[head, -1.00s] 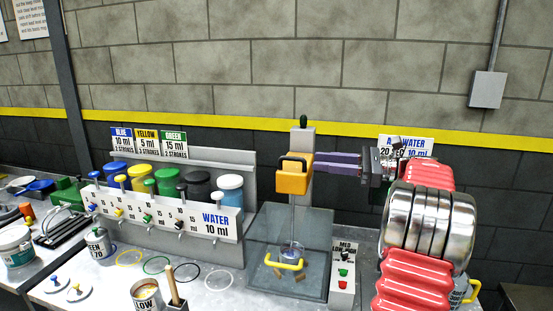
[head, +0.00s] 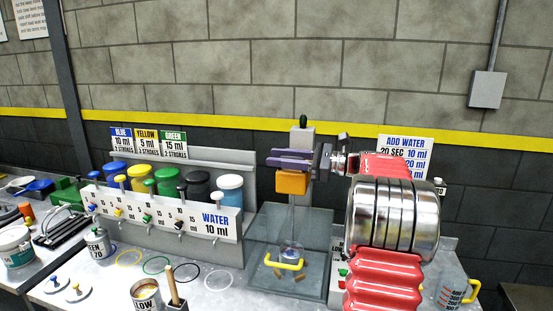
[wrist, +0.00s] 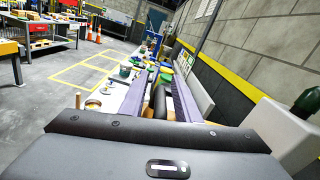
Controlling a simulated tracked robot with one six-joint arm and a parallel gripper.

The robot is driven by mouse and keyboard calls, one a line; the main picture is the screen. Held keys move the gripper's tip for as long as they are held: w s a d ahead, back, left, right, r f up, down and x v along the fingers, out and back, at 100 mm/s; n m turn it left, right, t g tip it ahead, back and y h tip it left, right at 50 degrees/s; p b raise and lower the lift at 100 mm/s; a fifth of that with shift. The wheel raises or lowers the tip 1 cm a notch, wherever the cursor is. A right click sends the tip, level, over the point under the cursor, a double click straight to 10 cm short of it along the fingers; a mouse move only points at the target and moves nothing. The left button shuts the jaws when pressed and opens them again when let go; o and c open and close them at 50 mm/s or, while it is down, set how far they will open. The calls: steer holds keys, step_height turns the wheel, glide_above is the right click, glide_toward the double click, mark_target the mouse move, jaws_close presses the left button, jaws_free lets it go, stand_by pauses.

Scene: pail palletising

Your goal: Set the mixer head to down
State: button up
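The orange mixer head (head: 291,183) is up on its grey column, well above the glass vessel (head: 291,250) below it. A thin shaft hangs down from the head. My gripper (head: 290,160) reaches in from the right, level with the top of the head, and its purple fingers hide the head's black handle in the head view. In the wrist view the two purple fingers (wrist: 158,95) stand apart. A dark bar, apparently the handle (wrist: 160,103), lies between them, nearer the right finger, with a gap on the left.
The pigment rack (head: 165,208) with coloured pots stands left of the mixer. A control box (head: 341,272) right of the mixer is partly hidden by my arm. A yellow handle (head: 285,264) is at the vessel. An open can (head: 146,293) and a brush stand in front.

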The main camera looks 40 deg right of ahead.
steer(key=shift+w+a, duration=0.3)
steer(key=shift+w, duration=0.1)
jaws_close()
stand_by(0.4)
